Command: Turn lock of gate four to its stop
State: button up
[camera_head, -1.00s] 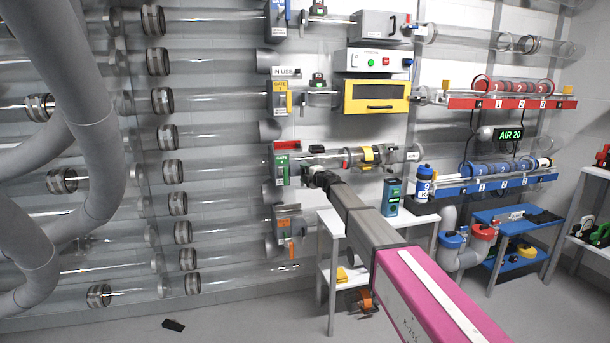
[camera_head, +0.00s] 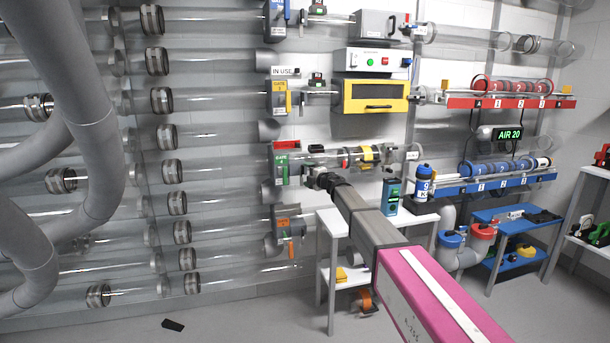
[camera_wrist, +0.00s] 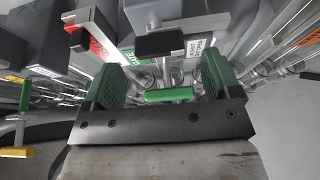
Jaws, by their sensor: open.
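Gate four (camera_head: 281,167) is the green-fronted gate unit with a red piece on top, on the wall rack in the head view. Its green and white label plate (camera_wrist: 146,75) shows partly in the wrist view. A small green bar (camera_wrist: 169,95), which looks like the lock's handle, lies crosswise between my fingers. My gripper (camera_wrist: 162,80) has green-padded fingers that stand apart on either side of the bar, with visible gaps. In the head view my gripper (camera_head: 318,181) is just right of gate four, and the lock is too small or hidden there.
A black block on a grey arm (camera_wrist: 168,44) stands just beyond my fingers. The orange gate (camera_head: 287,223) is below and the yellow gate (camera_head: 279,98) above. Clear tubes run left and right. A white table (camera_head: 410,220) with a teal device (camera_head: 391,196) stands right of my gripper.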

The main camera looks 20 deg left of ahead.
jog(key=v, duration=0.8)
jog(key=shift+a, duration=0.1)
dwell(0.8)
